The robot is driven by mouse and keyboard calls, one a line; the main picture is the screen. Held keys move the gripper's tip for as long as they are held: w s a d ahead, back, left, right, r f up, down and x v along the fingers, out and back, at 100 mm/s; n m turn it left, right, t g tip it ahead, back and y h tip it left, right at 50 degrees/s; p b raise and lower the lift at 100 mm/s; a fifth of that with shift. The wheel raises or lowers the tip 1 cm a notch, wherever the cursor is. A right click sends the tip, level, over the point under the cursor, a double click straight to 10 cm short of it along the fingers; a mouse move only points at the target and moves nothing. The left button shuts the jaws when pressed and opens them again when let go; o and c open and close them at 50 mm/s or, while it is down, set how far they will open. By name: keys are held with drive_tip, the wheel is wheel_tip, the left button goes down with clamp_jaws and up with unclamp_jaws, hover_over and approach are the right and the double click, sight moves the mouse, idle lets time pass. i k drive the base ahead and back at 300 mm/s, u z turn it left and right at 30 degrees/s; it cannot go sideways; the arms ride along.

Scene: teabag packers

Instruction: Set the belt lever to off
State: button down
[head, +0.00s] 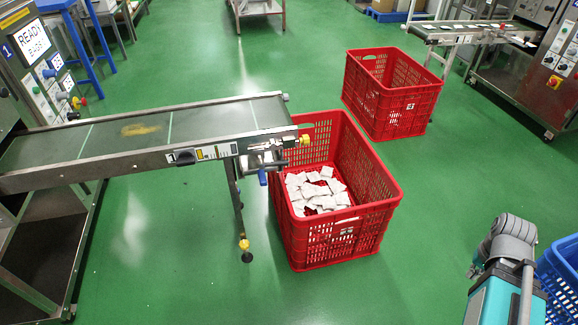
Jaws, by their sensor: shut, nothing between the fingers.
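The conveyor belt (110,136) runs from the left machine to the red crate, with a yellowish smear on its dark surface. On its near side rail sits a dark lever or knob (183,157), beside a pale label plate (216,152). It appears to lie roughly along the rail; the label is too small to read, so its setting cannot be told. A blue-handled part (263,177) hangs under the belt's right end, near a yellow knob (305,140). My gripper is not in view; only part of my arm shows at the lower right, well away from the belt.
A red crate (378,222) with white teabag packets (316,189) stands at the belt's end. Another red crate (392,100) stands behind it. The left machine's screen (35,42) reads READY. Green floor (170,260) is free before the belt. A blue crate (560,270) is at right.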

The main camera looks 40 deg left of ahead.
sight(261, 164)
drive_tip(key=z, duration=0.1)
drive_tip(key=k, duration=2)
drive_tip(key=u, duration=0.6)
drive_tip(key=i, duration=1)
